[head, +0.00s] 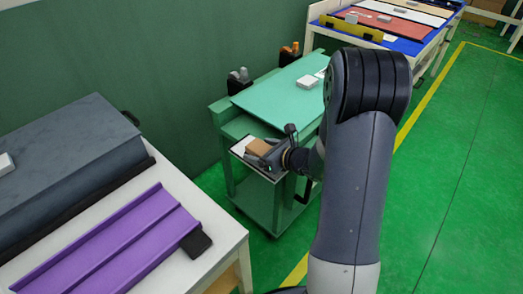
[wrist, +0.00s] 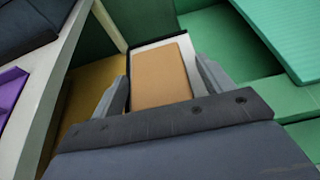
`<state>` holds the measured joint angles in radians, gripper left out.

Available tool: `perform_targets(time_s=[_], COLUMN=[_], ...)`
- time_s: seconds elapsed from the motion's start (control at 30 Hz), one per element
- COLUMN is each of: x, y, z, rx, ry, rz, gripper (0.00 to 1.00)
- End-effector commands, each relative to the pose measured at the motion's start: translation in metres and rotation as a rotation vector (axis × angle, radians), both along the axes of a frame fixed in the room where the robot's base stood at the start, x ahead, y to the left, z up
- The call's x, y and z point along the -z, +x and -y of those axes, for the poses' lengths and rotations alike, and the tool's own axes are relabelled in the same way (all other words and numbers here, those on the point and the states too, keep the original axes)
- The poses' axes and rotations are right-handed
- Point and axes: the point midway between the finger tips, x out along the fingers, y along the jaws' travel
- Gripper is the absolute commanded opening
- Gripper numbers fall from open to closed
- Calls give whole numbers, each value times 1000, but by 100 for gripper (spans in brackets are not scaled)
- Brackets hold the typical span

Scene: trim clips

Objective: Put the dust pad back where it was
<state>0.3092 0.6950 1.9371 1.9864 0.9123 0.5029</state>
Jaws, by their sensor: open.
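The dust pad appears to be a tan block (head: 258,146), which also shows in the wrist view (wrist: 160,82). It lies in a small white tray with a dark rim (head: 240,146) at the near end of the green cart, and the tray's white floor shows beyond it in the wrist view (wrist: 157,41). My gripper (head: 271,149) is open at the tray. In the wrist view its two fingers (wrist: 161,70) stand on either side of the pad. I cannot tell whether they touch it. The pad's near end is hidden behind the gripper body.
The green cart (head: 275,95) carries a white box (head: 308,82) on its top and bottles at its back edge. A white table (head: 205,255) at left holds a purple trim piece (head: 110,245) and a grey block (head: 60,150). Green floor is clear at right.

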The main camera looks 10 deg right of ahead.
Motion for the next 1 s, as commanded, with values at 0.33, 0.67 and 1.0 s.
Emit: perform_targets(time_s=[0.33,0.67,1.0], x=[-7,-34,-48], y=[-6,-60,-90], z=[5,42,61], rx=[3,6,2], ry=[0,-1,0], rz=[1,2,1], gripper=[75,75,75])
